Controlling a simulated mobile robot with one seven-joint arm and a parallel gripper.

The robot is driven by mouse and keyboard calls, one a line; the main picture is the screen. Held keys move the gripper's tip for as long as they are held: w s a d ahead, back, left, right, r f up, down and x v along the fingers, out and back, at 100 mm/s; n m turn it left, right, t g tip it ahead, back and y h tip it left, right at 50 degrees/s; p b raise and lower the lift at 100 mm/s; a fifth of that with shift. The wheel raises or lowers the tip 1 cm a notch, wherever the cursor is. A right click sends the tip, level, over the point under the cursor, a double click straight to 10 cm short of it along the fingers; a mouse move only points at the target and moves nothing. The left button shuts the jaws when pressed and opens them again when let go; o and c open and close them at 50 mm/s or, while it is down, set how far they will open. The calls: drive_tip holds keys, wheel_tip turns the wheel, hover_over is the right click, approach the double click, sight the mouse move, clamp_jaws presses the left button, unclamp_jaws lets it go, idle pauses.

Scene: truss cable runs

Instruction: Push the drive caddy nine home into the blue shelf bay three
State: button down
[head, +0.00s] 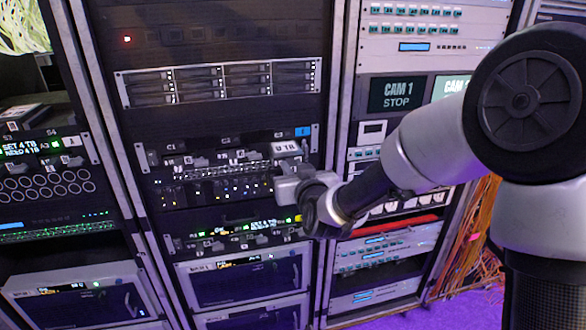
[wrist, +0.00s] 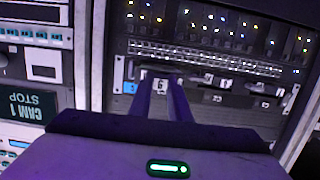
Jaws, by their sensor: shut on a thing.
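The drive caddy nine (wrist: 160,85) shows its white "9" label between my fingertips in the wrist view. In the head view a grey caddy top marked "8 TB" (head: 287,148) stands at the right end of the blue shelf (head: 205,148), in the rightmost bay, and seems to jut out from the shelf front. The shelf carries a blue tag (head: 303,132), also seen in the wrist view (wrist: 131,88). My gripper (head: 283,178) is shut on the caddy from the front; its two dark fingers (wrist: 160,100) reach to it. How deep the caddy sits is hard to tell.
Other caddies sit to the left in the same shelf, below "C1" (head: 171,147) and "C2" (head: 225,140). A rack post (head: 335,130) and the CAM 1 rack (head: 397,93) stand close on the right.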

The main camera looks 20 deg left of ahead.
sight(286, 153)
drive_tip(key=shift+r+b, duration=0.1)
drive_tip(key=shift+b, duration=0.35)
drive_tip(key=shift+r+b+x, duration=0.2)
drive_tip(key=shift+x, duration=0.8)
drive_tip(key=shift+r+b+x, duration=0.15)
drive_tip(key=shift+b+x, duration=0.1)
drive_tip(key=shift+x, duration=0.7)
drive_tip(key=shift+r+b+x, duration=0.2)
drive_tip(key=shift+x, duration=0.8)
drive_tip(key=shift+w+a, duration=0.15)
drive_tip(key=shift+w+a, duration=0.35)
drive_tip(key=shift+w, duration=0.3)
drive_tip(key=c, duration=1.6)
unclamp_jaws()
drive_tip(key=shift+o, duration=0.2)
drive_tip(key=shift+s+f, duration=0.1)
drive_tip(key=shift+s, duration=0.05)
drive_tip(key=v, duration=1.7)
drive_tip(key=shift+r+b, duration=0.25)
drive_tip(key=shift+b, duration=0.2)
drive_tip(key=shift+d, duration=0.15)
